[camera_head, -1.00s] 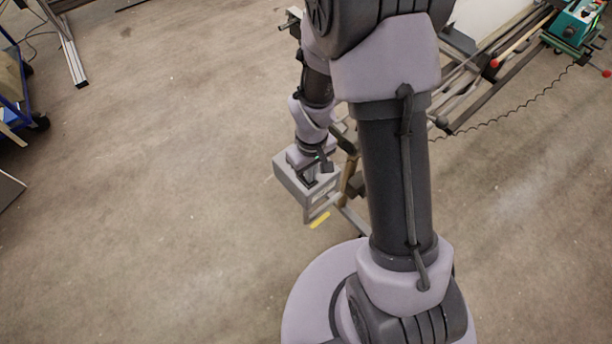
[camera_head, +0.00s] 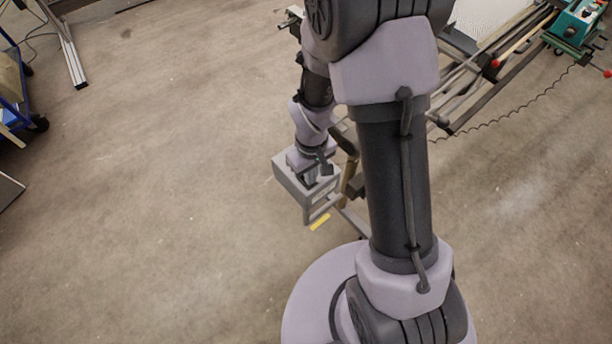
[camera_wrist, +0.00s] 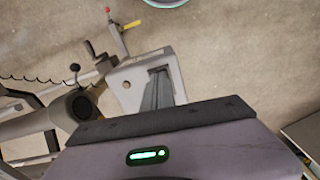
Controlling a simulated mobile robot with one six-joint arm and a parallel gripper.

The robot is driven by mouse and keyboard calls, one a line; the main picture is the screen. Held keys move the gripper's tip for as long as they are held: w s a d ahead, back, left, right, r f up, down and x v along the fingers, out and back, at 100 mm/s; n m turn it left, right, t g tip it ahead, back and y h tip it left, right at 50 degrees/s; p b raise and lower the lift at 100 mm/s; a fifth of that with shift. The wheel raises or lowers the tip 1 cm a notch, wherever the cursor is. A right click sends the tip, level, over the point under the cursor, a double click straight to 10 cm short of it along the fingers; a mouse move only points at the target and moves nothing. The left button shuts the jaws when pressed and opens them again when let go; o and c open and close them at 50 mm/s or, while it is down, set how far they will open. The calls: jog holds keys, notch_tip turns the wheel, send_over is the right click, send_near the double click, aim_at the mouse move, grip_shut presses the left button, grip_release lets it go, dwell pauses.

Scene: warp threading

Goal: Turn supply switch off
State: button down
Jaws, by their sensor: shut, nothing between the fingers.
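A grey box (camera_head: 292,180) on a stand is in the middle of the head view, with my gripper (camera_head: 321,180) at its top. The box also shows in the wrist view (camera_wrist: 128,88). There my gripper's grey fingers (camera_wrist: 158,88) are shut and empty, in front of the box face. I cannot tell whether they touch it. The supply switch itself cannot be made out; the fingers and gripper body hide part of the box.
A yellow piece (camera_head: 320,222) shows below the box. A metal frame with rods (camera_head: 470,90) and a teal machine (camera_head: 578,22) stand at the upper right. A blue cart (camera_head: 14,110) is at the left edge.

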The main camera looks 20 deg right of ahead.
notch_tip(320, 180, up, 7)
jog(key=p, duration=0.5)
jog(key=shift+f, duration=0.1)
notch_tip(320, 180, up, 12)
jog(key=m+t, duration=0.2)
jog(key=m, duration=0.1)
jog(key=s+a+r+m+t+y+b, duration=0.1)
jog(key=s+a+r+m+t, duration=0.1)
jog(key=s+r, duration=0.4)
jog(key=s+a+r+m+t+y+b, duration=0.1)
jog(key=s+a+r+m, duration=0.1)
jog(key=s+r, duration=0.4)
jog(key=shift+s+r+m+t, duration=0.4)
jog(key=shift+r+m, duration=0.1)
jog(key=shift+r, duration=0.45)
